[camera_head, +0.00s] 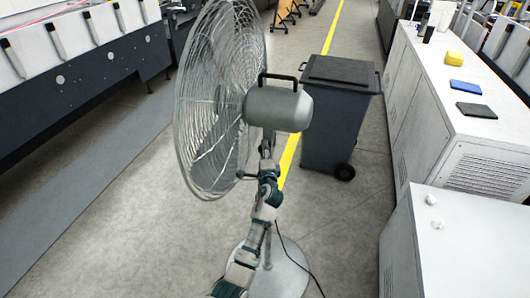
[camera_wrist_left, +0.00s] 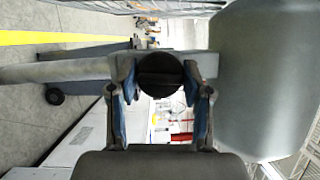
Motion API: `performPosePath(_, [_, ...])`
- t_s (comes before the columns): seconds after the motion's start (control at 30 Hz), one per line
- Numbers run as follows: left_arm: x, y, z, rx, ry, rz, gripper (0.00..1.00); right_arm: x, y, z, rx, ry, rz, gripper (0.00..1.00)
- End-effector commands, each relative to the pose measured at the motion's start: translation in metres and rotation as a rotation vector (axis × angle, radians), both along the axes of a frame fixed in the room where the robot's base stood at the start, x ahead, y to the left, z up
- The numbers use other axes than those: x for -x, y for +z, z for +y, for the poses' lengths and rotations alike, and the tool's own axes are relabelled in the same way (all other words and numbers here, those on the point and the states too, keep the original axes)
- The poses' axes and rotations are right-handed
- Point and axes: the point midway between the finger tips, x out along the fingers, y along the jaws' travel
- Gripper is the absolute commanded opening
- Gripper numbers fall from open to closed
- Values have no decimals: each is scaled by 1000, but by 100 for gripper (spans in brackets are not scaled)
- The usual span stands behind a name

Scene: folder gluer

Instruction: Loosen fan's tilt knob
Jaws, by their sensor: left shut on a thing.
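The standing fan has a round wire cage (camera_head: 212,95) and a grey motor housing (camera_head: 277,108) with a black handle on top. The housing also fills the right side of the left wrist view (camera_wrist_left: 265,75). The tilt knob (camera_wrist_left: 160,72) is a dark round knob on the fan's bracket, seen between the fingers. My left gripper (camera_head: 266,170) is at the bracket just below the housing, and in the left wrist view the gripper (camera_wrist_left: 162,90) has a finger on each side of the knob, shut on it. In the head view the knob is hidden. My right gripper is not in view.
The fan's round base (camera_head: 282,272) stands on the floor with a black cable. A dark wheeled bin (camera_head: 338,110) stands behind it to the right. White cabinets (camera_head: 455,130) line the right side, and a long machine (camera_head: 85,75) is at the left. Grey floor between is clear.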

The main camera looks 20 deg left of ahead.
Motion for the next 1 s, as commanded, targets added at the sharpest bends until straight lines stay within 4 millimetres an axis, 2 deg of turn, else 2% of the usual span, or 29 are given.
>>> performPosePath(0.1, [0, -6, 1, 2, 4, 11, 14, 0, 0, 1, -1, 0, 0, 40])
performPosePath(0.13, [0, -6, 1, 1, 4, 11, 57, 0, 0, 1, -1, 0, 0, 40])
performPosePath(0.2, [0, -5, 1, 1, 4, 10, 73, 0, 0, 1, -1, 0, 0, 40])
performPosePath(0.5, [1, -2, 0, 0, 1, 4, 73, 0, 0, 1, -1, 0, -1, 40])
performPosePath(0.63, [9, -3, -4, -1, 0, 3, 73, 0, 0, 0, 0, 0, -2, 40])
performPosePath(0.77, [32, -4, -12, 2, -1, 3, 73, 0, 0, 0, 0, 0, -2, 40])
performPosePath(1.0, [82, -8, -31, 1, 2, 7, 73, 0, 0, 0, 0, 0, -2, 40])
